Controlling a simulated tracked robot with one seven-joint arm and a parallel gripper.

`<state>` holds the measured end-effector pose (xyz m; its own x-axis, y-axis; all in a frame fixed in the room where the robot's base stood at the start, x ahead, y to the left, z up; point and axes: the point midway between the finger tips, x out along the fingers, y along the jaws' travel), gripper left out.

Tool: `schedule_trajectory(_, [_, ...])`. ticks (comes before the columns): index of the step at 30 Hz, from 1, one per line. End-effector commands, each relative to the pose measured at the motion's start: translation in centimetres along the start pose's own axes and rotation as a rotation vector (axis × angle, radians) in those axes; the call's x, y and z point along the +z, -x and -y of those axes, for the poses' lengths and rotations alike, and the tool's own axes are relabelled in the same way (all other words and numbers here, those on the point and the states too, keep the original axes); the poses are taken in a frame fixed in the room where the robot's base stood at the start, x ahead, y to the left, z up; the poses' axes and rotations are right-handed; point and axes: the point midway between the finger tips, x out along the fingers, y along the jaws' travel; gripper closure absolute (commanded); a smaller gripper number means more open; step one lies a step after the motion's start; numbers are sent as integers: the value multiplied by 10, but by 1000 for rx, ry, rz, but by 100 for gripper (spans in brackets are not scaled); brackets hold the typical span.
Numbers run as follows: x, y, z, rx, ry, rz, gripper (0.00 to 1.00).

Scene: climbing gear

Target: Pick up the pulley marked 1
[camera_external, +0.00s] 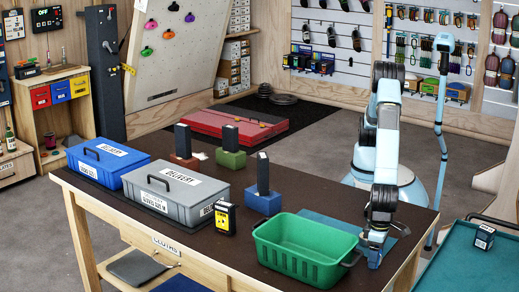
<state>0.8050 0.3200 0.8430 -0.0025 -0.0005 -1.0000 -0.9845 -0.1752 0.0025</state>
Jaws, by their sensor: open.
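I cannot make out a pulley marked 1 in this view; no readable 1 shows. Dark upright pieces stand in small holders on the table (300,176): a red-brown holder (185,162), a green holder (231,160) and a blue holder (262,203). My gripper (373,257) is open, pointing down low over the teal mat (398,228) at the table's right end. It is right of the green bin (300,262). What lies between or under its fingers is too small and hidden to tell.
A blue lidded box (105,160) and a grey lidded box marked DELIVERY (172,190) stand at the left. A black-yellow device (225,217) stands before the grey box. The back middle of the table is clear.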

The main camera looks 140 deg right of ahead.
Motion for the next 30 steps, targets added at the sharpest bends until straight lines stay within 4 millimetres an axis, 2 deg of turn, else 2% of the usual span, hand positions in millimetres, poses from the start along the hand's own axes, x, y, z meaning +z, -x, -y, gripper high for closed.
schedule_trajectory(7, [0,-2,0,-2,0,0,38])
schedule_trajectory(24, [0,-2,0,-2,1,0,93])
schedule_trajectory(30, [0,-1,0,-2,1,0,95])
